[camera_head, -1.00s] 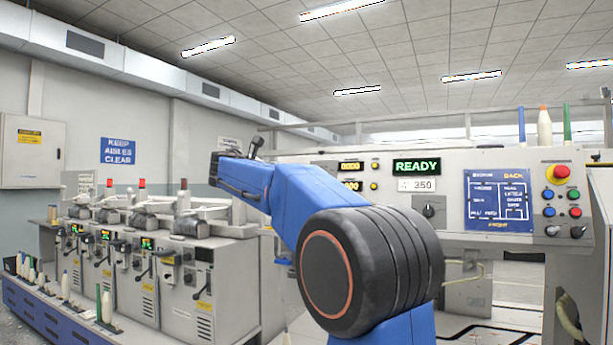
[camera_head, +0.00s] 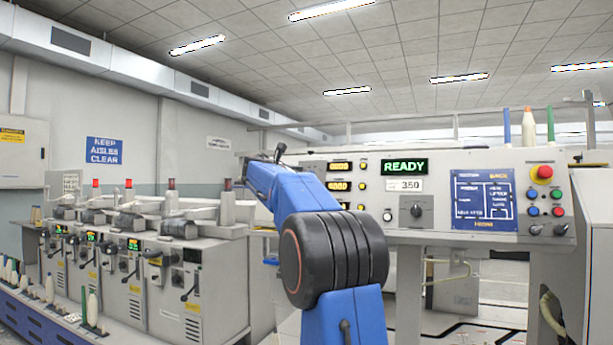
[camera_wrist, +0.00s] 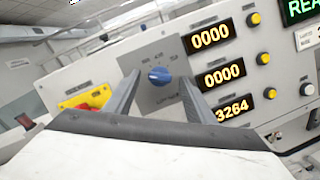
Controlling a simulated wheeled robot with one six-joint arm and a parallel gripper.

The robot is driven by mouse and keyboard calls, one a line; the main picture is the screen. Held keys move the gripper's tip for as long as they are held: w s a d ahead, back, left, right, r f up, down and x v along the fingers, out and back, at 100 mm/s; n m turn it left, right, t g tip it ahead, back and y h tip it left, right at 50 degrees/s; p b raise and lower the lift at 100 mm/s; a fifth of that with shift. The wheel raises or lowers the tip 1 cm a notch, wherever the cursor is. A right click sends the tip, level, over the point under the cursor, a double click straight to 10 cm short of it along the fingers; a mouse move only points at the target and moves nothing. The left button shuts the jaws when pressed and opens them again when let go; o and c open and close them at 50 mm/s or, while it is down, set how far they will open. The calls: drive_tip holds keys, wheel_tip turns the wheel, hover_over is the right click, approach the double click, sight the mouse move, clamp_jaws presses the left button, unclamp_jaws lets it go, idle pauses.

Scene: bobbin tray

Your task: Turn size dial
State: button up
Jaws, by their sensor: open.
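A blue knob (camera_wrist: 160,76) sits on a grey plate with small, unreadable labels, in the middle of the wrist view. My gripper (camera_wrist: 155,82) is open and empty, with one dark finger on each side of the knob in the picture. I cannot tell how far the fingertips are from the panel. A black dial (camera_head: 416,210) sits under the 350 label on the front panel (camera_head: 400,233) in the head view. No readable label tells which of the two is the size dial. In the head view my arm hides the gripper and blue knob.
Several number displays (camera_wrist: 211,37) and yellow buttons are right of the blue knob. A red and yellow control (camera_wrist: 90,99) is close by the left finger. The READY screen (camera_head: 405,167) is lit. A red stop button (camera_head: 544,172) is at the far right.

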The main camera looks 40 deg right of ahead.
drive_tip(key=shift+x, duration=0.9)
drive_tip(key=c, duration=1)
drive_tip(key=shift+c, duration=0.2)
drive_tip(key=shift+m, duration=0.4)
drive_tip(key=shift+r+m+g+y, duration=0.1)
drive_tip(key=shift+m+g+y, duration=0.4)
drive_tip(key=shift+m, duration=1.5)
drive_tip(key=shift+m+g+y, duration=0.1)
drive_tip(key=shift+m+g, duration=0.7)
drive_tip(key=shift+m, duration=1.2)
